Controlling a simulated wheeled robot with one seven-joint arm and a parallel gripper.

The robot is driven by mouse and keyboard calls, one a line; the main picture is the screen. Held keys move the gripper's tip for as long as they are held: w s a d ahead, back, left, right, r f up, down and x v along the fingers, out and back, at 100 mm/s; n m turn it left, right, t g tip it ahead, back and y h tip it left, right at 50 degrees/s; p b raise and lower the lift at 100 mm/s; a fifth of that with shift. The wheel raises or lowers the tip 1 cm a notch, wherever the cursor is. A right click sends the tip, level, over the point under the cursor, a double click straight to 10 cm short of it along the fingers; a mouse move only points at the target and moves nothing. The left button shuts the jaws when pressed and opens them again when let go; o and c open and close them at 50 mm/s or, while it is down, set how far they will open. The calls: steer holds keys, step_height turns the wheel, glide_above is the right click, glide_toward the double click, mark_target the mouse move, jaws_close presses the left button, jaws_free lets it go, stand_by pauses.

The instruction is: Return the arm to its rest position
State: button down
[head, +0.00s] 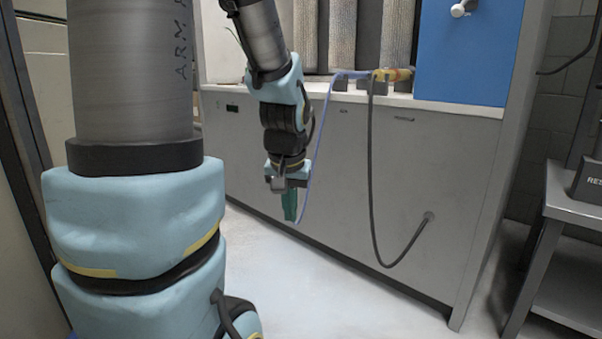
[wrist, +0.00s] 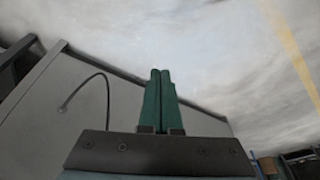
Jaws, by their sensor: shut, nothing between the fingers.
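My gripper (head: 289,205) hangs pointing down in front of the grey cabinet in the head view, above the pale floor. Its green fingers also show in the wrist view (wrist: 160,78), pressed side by side with nothing between them. My arm comes down from the top of the head view, bent at its light blue joints. The gripper looks clear of the cabinet front, though the exact gap is hard to tell.
A grey cabinet (head: 345,150) with a white counter stands behind my gripper. A black cable (head: 372,190) loops down its front; a thin blue hose (head: 325,115) hangs close by my arm. A blue panel (head: 470,55) stands on the counter. A grey table (head: 575,208) stands right. Floor (head: 300,290) is clear.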

steer(key=s+a+f+n+g, duration=0.2)
steer(key=s+a+f, duration=0.3)
steer(key=s, duration=0.2)
step_height(320, 180, up, 38)
steer(key=p, duration=3.8)
steer(key=shift+w+d+m, duration=0.25)
steer(key=shift+d+m, duration=0.05)
